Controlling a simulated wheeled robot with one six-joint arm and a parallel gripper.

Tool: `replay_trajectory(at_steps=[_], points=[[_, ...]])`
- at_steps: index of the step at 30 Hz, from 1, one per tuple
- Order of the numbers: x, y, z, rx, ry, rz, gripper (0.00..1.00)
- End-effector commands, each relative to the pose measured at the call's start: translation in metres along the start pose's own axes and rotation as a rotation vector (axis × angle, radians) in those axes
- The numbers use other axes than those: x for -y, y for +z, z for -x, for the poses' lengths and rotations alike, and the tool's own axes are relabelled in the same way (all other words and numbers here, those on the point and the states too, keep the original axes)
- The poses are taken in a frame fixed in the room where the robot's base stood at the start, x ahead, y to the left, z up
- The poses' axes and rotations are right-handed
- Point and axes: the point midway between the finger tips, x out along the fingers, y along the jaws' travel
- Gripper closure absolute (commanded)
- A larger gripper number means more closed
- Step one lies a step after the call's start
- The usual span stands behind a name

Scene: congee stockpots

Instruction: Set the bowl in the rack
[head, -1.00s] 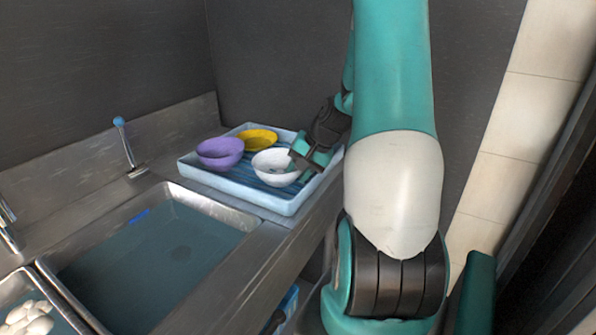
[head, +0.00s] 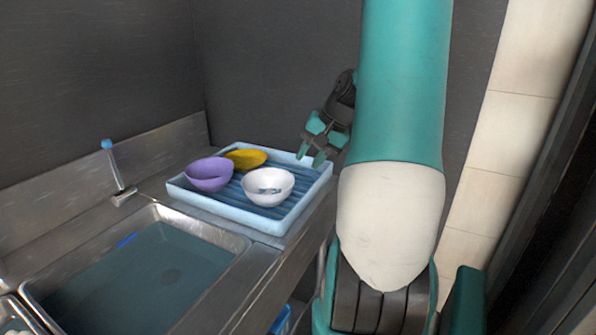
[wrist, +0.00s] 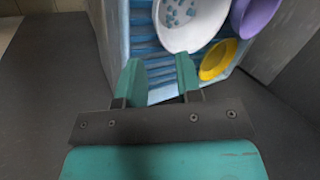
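A white bowl (head: 267,187) with a blue-grey pattern inside stands upright in the front right part of the light blue rack tray (head: 277,225). It also shows at the top of the wrist view (wrist: 188,22). A purple bowl (head: 209,175) sits at the tray's left and a yellow bowl (head: 246,158) at the back; both appear in the wrist view as the purple bowl (wrist: 258,14) and yellow bowl (wrist: 217,60). My gripper (head: 312,156) is open and empty, above the tray's right back edge and apart from the white bowl. Its spread fingers show in the wrist view (wrist: 161,80).
A water-filled sink basin (head: 150,275) lies left of the tray, with a blue-topped tap (head: 115,172) behind it. A dark wall (head: 275,75) stands close behind the tray. Ribbed tray floor is bare to the right of the bowls.

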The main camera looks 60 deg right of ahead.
Motion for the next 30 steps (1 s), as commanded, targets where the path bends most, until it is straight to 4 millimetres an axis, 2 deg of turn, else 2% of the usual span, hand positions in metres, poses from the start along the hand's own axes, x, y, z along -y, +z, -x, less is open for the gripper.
replay_trajectory(at_steps=[3, 8, 11, 13, 15, 17, 18, 20, 21, 24, 27, 30], points=[[0.0, 0.0, 0.006, -0.001, 0.0, 0.001, 0.68], [0.006, 0.004, 0.004, 0.008, 0.001, 0.02, 0.68], [0.033, 0.021, -0.005, 0.042, 0.007, 0.109, 0.68], [0.064, 0.046, -0.015, 0.085, 0.014, 0.223, 0.68], [0.098, 0.083, -0.026, 0.139, 0.02, 0.37, 0.68], [0.124, 0.12, -0.033, 0.187, 0.024, 0.507, 0.68], [0.138, 0.147, -0.037, 0.219, 0.024, 0.599, 0.68], [0.154, 0.187, -0.04, 0.266, 0.024, 0.736, 0.68], [0.161, 0.214, -0.041, 0.297, 0.022, 0.828, 0.68], [0.168, 0.281, -0.039, 0.371, 0.012, 1.055, 0.68], [0.162, 0.338, -0.031, 0.438, -0.005, 1.266, 0.68], [0.148, 0.38, -0.023, 0.491, -0.023, 1.434, 0.68]])
